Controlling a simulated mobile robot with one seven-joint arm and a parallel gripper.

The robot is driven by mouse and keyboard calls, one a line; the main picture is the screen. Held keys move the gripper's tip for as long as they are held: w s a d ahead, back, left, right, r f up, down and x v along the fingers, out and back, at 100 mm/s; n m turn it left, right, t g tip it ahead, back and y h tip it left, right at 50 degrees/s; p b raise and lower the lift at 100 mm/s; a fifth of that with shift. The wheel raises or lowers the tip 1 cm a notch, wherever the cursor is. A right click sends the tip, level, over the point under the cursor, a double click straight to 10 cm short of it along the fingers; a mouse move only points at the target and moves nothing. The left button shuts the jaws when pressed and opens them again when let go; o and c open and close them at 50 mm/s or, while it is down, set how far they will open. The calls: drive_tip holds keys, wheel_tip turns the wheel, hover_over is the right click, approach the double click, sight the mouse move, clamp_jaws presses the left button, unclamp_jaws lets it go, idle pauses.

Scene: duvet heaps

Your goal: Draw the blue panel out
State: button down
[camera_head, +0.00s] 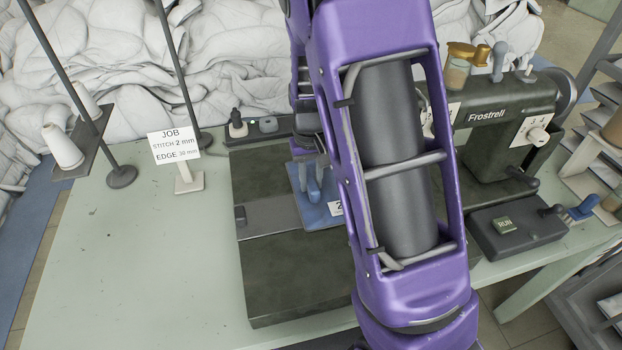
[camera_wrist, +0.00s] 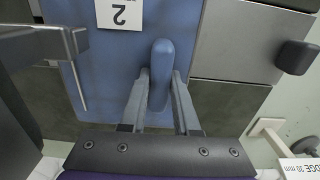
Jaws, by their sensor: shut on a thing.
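The blue panel (camera_head: 318,212) lies flat on the dark machine bed, with a label "2" at its right edge that my arm partly covers. The panel (camera_wrist: 184,30) also fills the middle top of the wrist view, with its "2" label upside down there. A rounded blue handle (camera_wrist: 160,60) stands on the panel. My gripper (camera_wrist: 160,82) has one grey finger on each side of the handle and is shut on it. In the head view my purple arm hides much of the gripper and the panel's right side.
The sewing machine "Frostrell" (camera_head: 487,113) stands right of my arm. A box with a RUN button (camera_head: 505,225) sits below it. A job sign (camera_head: 174,146) and cone stand (camera_head: 82,142) stand left. Duvet heaps (camera_head: 110,70) lie behind. The table's left front (camera_head: 130,270) is clear.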

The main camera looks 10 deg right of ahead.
drive_tip(key=shift+a+r+p, duration=0.1)
drive_tip(key=shift+a+p, duration=0.75)
drive_tip(key=shift+a, duration=2.65)
drive_tip(key=c, duration=0.6)
unclamp_jaws()
drive_tip(key=shift+r, duration=0.1)
